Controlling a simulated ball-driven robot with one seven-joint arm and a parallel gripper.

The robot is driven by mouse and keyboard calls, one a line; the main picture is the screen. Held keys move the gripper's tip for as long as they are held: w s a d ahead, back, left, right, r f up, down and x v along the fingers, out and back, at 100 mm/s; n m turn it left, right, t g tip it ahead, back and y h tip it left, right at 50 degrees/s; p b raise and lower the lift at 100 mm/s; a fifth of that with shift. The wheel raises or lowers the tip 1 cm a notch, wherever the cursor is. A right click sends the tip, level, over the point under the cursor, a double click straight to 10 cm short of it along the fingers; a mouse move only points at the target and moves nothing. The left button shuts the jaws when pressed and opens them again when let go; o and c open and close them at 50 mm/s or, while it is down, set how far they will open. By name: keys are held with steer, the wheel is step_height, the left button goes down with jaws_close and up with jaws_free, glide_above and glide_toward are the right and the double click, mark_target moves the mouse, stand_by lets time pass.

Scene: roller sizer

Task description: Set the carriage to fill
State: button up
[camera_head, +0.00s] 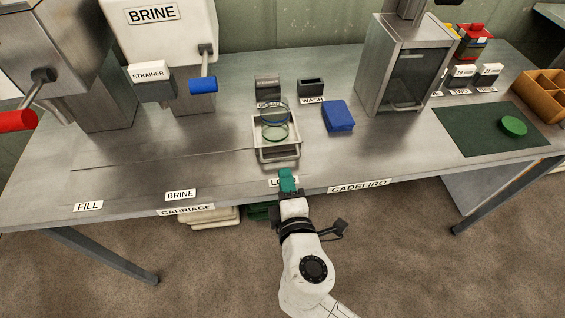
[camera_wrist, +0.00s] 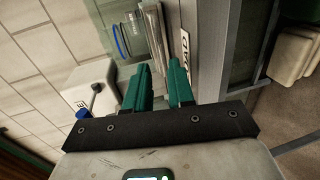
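The carriage (camera_head: 277,154), a pale tray-like frame with a front handle bar, stands at the right end of a thin slot in the bench, behind the partly hidden LOAD label (camera_head: 276,182). A clear jar (camera_head: 275,125) with green and blue rings sits in it. The carriage (camera_wrist: 155,30) and jar (camera_wrist: 122,42) also show in the wrist view, beyond my fingertips. The FILL label (camera_head: 88,206) is at the bench's front left, with the BRINE label (camera_head: 180,195) between. My gripper (camera_head: 287,175) has green fingers, open and empty, in front of the carriage and apart from it.
A blue sponge-like block (camera_head: 338,116) lies right of the carriage. A red-handled machine (camera_head: 62,60) stands at the far left, beside the white BRINE dispenser (camera_head: 165,35) with its blue-handled lever (camera_head: 204,86). The bench along the slot is clear.

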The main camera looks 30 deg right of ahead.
mark_target(282, 161)
steer(key=x, duration=0.5)
steer(key=shift+w+d+f+p, duration=0.1)
steer(key=shift+w+d+p, duration=0.05)
steer(key=shift+w+p, duration=0.15)
jaws_close()
